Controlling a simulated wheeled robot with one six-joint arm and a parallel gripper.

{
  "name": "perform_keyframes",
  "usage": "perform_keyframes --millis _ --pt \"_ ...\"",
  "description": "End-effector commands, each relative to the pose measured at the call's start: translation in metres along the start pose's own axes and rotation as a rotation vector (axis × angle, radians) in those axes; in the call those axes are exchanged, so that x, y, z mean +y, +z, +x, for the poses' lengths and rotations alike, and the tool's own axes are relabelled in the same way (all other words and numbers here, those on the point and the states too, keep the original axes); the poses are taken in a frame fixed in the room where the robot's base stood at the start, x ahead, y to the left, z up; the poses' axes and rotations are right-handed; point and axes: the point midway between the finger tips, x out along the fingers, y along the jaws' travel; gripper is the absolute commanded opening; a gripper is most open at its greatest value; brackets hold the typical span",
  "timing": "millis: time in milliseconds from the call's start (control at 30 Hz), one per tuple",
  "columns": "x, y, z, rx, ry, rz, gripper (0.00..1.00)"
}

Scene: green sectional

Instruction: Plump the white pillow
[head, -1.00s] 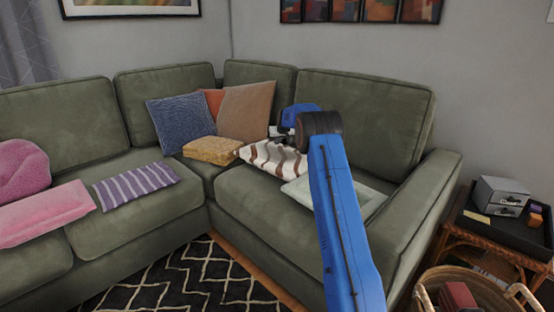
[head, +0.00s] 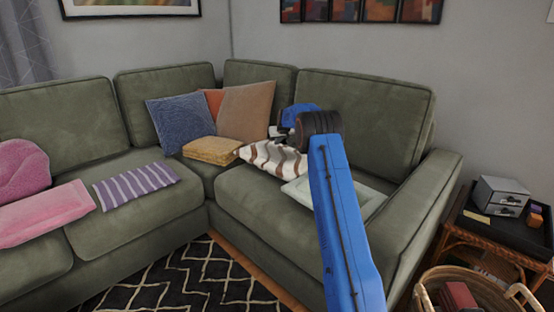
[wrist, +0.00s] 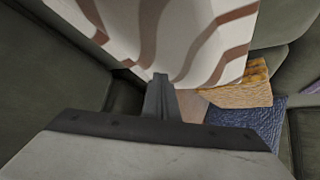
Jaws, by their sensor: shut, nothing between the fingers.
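A flat, pale whitish pillow (head: 300,191) lies on the right seat of the green sofa; my arm covers its middle in the head view. A white pillow with brown wavy stripes (head: 274,158) lies behind and left of it, and fills the top of the wrist view (wrist: 165,35). My gripper (head: 273,131) is shut and empty, above the back edge of the striped pillow in the head view. Its closed fingers (wrist: 160,80) show close to the striped pillow's edge in the wrist view; I cannot tell whether they touch it.
A mustard cushion (head: 212,150), a blue cushion (head: 180,122) and a tan cushion (head: 246,112) sit in the sofa corner. The sofa's backrest (head: 365,120) rises behind my gripper. A side table (head: 490,229) and a wicker basket (head: 430,296) stand at the right.

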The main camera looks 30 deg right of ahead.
Motion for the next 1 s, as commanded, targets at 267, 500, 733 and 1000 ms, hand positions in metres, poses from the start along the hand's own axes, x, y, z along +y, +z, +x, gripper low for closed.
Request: perform_keyframes --millis 267,500,733,1000 --pt "0.0 0.0 0.0 0.0 0.0 0.0 0.0" --pt "-0.0001 0.0031 0.0033 -0.001 0.0 0.0 0.0" --pt "0.0 0.007 0.0074 -0.001 0.0 0.001 0.0" --pt "0.0 0.0069 0.0075 0.0 0.0 0.0 0.0"
